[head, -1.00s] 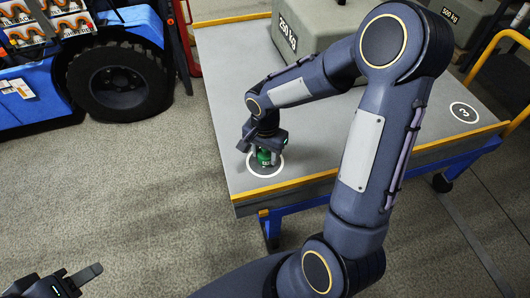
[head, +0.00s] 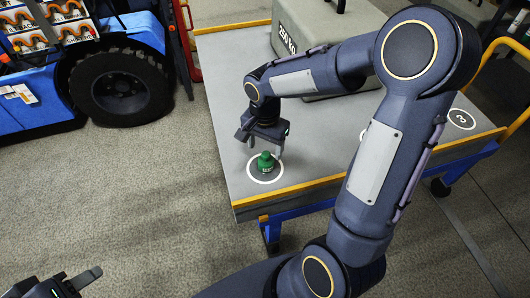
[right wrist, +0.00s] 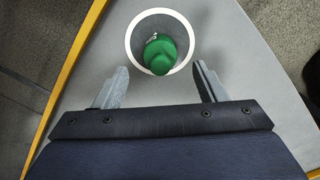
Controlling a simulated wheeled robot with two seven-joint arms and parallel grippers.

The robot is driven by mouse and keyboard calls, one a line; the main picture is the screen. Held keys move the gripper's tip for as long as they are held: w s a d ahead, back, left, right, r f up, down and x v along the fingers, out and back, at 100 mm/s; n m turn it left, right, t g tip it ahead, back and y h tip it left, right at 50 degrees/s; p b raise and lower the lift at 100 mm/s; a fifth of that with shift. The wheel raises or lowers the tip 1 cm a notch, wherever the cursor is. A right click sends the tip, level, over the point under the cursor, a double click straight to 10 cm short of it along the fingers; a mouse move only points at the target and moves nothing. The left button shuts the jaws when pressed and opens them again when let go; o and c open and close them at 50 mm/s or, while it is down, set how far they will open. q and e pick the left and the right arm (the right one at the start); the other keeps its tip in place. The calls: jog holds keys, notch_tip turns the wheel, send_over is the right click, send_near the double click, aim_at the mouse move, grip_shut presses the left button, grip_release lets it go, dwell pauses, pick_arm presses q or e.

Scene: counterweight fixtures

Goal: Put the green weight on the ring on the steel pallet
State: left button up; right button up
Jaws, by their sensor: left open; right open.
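The green weight (head: 265,162) stands upright inside the white ring (head: 251,174) on the steel pallet (head: 222,105). In the right wrist view the green weight (right wrist: 160,54) is within the ring (right wrist: 130,45), toward its lower part. My right gripper (head: 261,142) is open and empty, just above and behind the weight. In the right wrist view its two fingers (right wrist: 160,85) are spread apart, with the weight beyond their tips and not between them. My left gripper (head: 75,284) is open and empty over the floor at the lower left.
A large grey 250 kg block (head: 318,75) stands at the back of the pallet. A ring marked 3 (head: 461,119) lies at its right. A blue vehicle with a black wheel (head: 122,84) is at the left. A yellow rail (head: 512,48) runs along the right.

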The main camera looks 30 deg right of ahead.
aim_at(265, 155)
notch_tip(265, 155, up, 5)
jog(key=shift+f+p, duration=0.2)
jog(key=shift+p, duration=0.25)
jog(key=s+a+r+n+t+y, duration=0.2)
jog(key=s+n, duration=0.3)
jog(key=s, duration=0.3)
jog(key=s+a+r+n+t+y, duration=0.1)
jog(key=s+a+r+n+t, duration=0.1)
jog(key=s, duration=0.7)
jog(key=shift+r+n+t+y, duration=0.4)
jog(key=shift+r+n+t, duration=0.4)
jog(key=shift+r+n, duration=0.65)
